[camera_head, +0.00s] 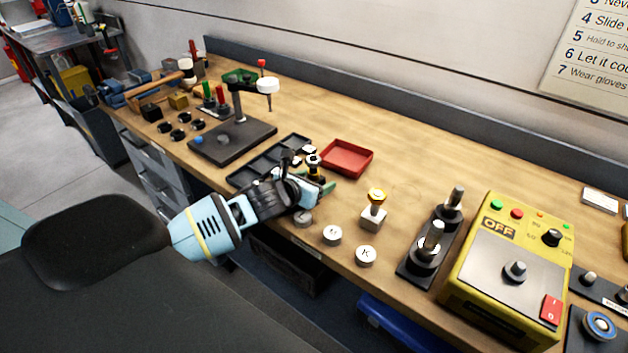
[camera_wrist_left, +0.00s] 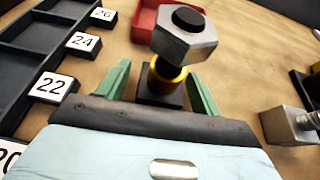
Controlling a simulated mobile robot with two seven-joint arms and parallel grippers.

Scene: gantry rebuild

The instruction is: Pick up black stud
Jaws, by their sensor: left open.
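The black stud (camera_wrist_left: 187,18) shows in the left wrist view as a dark round end in the hole of a silver hex nut (camera_wrist_left: 184,42). Below the nut are a gold collar (camera_wrist_left: 166,76) and a black block (camera_wrist_left: 158,92). This stack also shows in the head view (camera_head: 313,163), on the bench just beyond my left gripper (camera_head: 316,186). In the left wrist view my left gripper (camera_wrist_left: 160,82) is open, with its green fingers on either side of the block and collar. My right gripper is not in view.
A black compartment tray (camera_head: 262,168) with numbered tags lies left of the stack. A red tray (camera_head: 346,157) lies behind it. White round knobs (camera_head: 332,235) sit near the front edge.

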